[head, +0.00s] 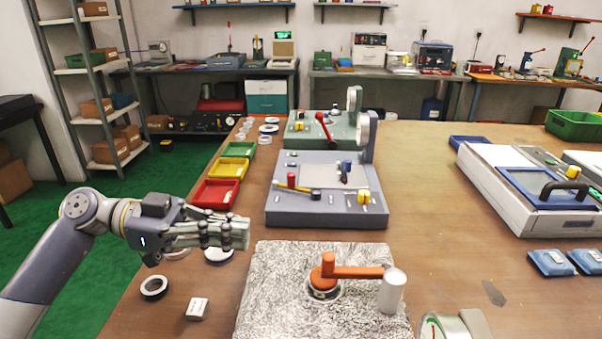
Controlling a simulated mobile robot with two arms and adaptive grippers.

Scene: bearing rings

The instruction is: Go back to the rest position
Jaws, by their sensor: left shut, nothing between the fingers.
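My left gripper (240,234) comes in from the left and hangs over the left part of the wooden table. Its fingers are closed together with nothing between them. A dark-rimmed bearing ring (154,287) lies on the table below it. Another ring (219,255) lies just under the fingers, partly hidden by them. A further ring behind the gripper is mostly covered by it. More rings (268,128) lie at the far left end of the table. My right gripper does not show.
A speckled stone plate (270,290) with an orange-handled fixture (345,270) stands right of my gripper. Behind are a grey machine (290,215) and red (215,195), yellow and green trays. The table's middle right is mostly clear.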

